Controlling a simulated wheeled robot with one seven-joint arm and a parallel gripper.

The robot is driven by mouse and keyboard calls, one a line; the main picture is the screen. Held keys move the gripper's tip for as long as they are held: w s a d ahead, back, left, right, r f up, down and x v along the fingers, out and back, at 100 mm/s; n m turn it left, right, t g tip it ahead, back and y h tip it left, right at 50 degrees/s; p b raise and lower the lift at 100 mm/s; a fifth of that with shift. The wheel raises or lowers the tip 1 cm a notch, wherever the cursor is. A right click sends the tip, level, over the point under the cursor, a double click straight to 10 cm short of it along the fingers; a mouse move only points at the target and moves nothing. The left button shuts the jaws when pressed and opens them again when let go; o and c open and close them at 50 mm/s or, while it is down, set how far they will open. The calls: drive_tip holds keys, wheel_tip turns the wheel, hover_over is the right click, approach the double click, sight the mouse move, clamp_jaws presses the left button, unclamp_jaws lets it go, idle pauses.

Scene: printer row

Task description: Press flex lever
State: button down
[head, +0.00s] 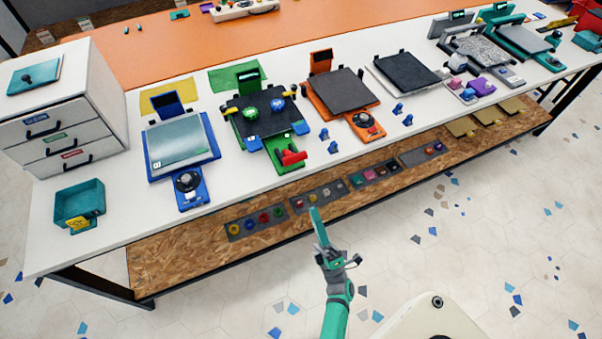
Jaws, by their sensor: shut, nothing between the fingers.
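A red lever (291,157) sits at the front of the green printer (284,153), near the table's front edge. It is the only lever-like part I can make out clearly; no label on it is readable. The green printer's dark bed (262,120) carries two round, green-and-blue items (277,107). My gripper (316,217) is shut and empty, with its slim teal fingers together. It is in front of the table, below and slightly right of the red lever in the picture, and apart from it.
A blue printer (183,155) stands left of the green one, an orange printer (345,95) right. A lower wooden shelf (190,245) holds parts trays. The floor in front is clear.

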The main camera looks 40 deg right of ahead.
idle(0.3)
approach(291, 156)
drive_tip(key=w+d+r, duration=0.2)
drive_tip(key=w, duration=0.1)
drive_tip(key=shift+w, duration=0.1)
idle(0.4)
drive_tip(key=shift+w, duration=0.1)
